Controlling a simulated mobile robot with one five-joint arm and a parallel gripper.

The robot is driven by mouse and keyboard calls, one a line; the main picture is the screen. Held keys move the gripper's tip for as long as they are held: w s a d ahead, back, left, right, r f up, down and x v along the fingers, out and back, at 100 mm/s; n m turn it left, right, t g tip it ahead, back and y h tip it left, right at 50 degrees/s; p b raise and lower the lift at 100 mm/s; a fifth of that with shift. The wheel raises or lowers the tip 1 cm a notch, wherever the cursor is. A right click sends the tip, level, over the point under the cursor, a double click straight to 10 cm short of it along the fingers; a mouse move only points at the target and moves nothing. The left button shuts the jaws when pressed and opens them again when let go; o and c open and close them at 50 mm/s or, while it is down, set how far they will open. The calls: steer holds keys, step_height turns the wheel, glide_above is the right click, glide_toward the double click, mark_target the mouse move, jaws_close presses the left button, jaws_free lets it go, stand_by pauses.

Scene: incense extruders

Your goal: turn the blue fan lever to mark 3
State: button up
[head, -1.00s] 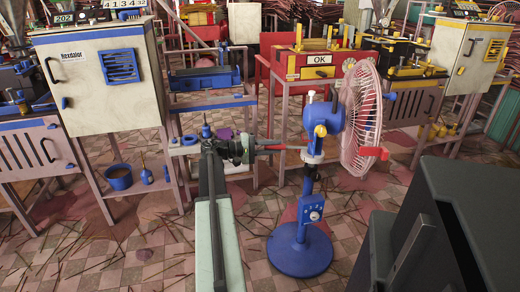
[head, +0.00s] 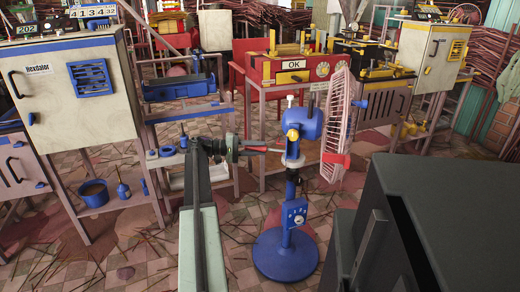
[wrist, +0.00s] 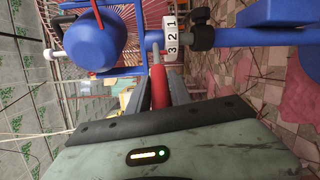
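The blue fan (head: 287,255) stands right of my arm, with a round base, a pole and a pink wire cage (head: 338,125). Its lever (head: 274,150) is a thin metal rod with a red grip, which also shows in the wrist view (wrist: 160,88). A white plate (wrist: 171,38) marked 3, 2, 1 sits by the rod's upper end, with 3 nearest my gripper. The rod's end lies beside the plate; I cannot tell exactly which mark it meets. My gripper (head: 250,148) appears shut on the red grip, its fingers partly hidden in the wrist view.
A large dark box (head: 450,230) fills the lower right. A blue control box (head: 294,214) is on the fan's pole. Behind stand a white cabinet (head: 75,90), a blue extruder bench (head: 180,88) and a red OK machine (head: 260,70). Sticks litter the tiled floor.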

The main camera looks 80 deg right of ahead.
steer(key=shift+o, duration=1.1)
steer(key=shift+w, duration=0.2)
steer(key=shift+s, duration=0.1)
steer(key=v, duration=0.7)
steer(key=shift+w+a, duration=0.1)
steer(key=shift+w, duration=0.3)
